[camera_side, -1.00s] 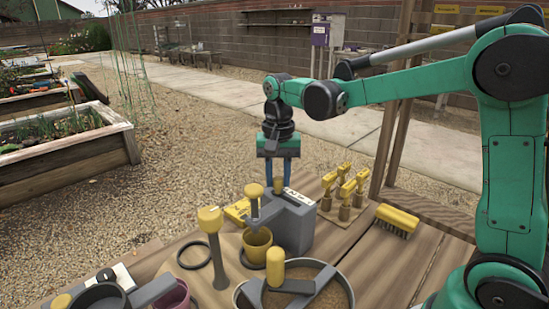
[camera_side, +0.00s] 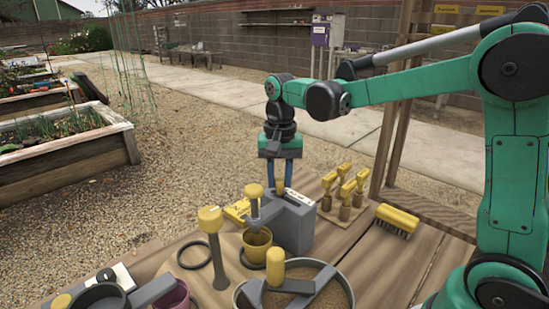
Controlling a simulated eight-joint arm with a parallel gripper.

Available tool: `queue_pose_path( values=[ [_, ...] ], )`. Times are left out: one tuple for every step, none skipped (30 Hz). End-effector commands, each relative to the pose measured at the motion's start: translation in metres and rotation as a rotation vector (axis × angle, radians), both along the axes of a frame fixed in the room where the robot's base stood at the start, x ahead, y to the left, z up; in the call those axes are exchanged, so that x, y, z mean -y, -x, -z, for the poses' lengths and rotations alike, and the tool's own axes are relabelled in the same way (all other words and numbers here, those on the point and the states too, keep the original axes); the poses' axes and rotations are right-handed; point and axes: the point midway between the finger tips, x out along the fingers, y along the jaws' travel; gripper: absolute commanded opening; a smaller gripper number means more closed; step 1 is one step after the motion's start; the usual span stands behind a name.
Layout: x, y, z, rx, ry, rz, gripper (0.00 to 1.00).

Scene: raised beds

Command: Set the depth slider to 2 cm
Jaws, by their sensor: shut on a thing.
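The depth slider's yellow knob (camera_side: 280,187) stands at the top of a grey block-shaped device (camera_side: 297,225) on the wooden table. A white scale strip (camera_side: 299,196) with dark marks runs along the device's top; its numbers are too small to read. My gripper (camera_side: 279,185) points down over the device, its two blue fingers shut on the yellow knob from either side. A grey arm with a yellow-topped plunger (camera_side: 254,191) reaches from the device over a yellow pot (camera_side: 257,245).
A yellow-topped post (camera_side: 212,220) and a round pan (camera_side: 335,290) stand in front. Several yellow-handled tools (camera_side: 345,185) stand in a holder at the right, beside a yellow brush (camera_side: 397,219). Black rings (camera_side: 195,252) lie at the left.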

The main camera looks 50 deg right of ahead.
Motion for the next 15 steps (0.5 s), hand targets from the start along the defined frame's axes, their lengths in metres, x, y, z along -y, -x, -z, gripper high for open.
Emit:
queue_pose_path(
  values=[
    [0.0, 0.005, -0.001, -0.001, 0.001, 0.001, 0.0],
    [0.0, 0.008, -0.001, -0.001, 0.001, 0.0, 0.0],
    [0.0, 0.012, -0.001, -0.001, 0.001, 0.0, 0.0],
    [0.0, 0.014, -0.001, -0.001, 0.001, 0.0, 0.0],
    [0.0, 0.015, -0.001, -0.001, 0.001, 0.0, 0.0],
    [0.0, 0.016, 0.0, -0.001, 0.001, 0.0, 0.0],
    [0.0, 0.016, 0.0, -0.001, 0.0, 0.0, 0.0],
    [0.0, 0.016, 0.0, -0.001, 0.0, 0.0, 0.0],
    [0.0, 0.016, 0.0, -0.001, 0.0, 0.0, 0.0],
    [0.0, 0.016, 0.0, -0.001, 0.0, 0.0, 0.0],
    [0.0, 0.016, 0.0, -0.001, 0.0, 0.0, 0.0],
    [0.0, 0.016, 0.0, -0.001, 0.0, 0.0, 0.0],
    [0.0, 0.016, 0.0, -0.001, 0.0, 0.0, 0.33],
    [0.0, 0.016, 0.0, -0.001, 0.0, 0.0, 0.42],
    [0.0, 0.016, 0.0, -0.001, 0.0, 0.0, 0.53]
  ],
)
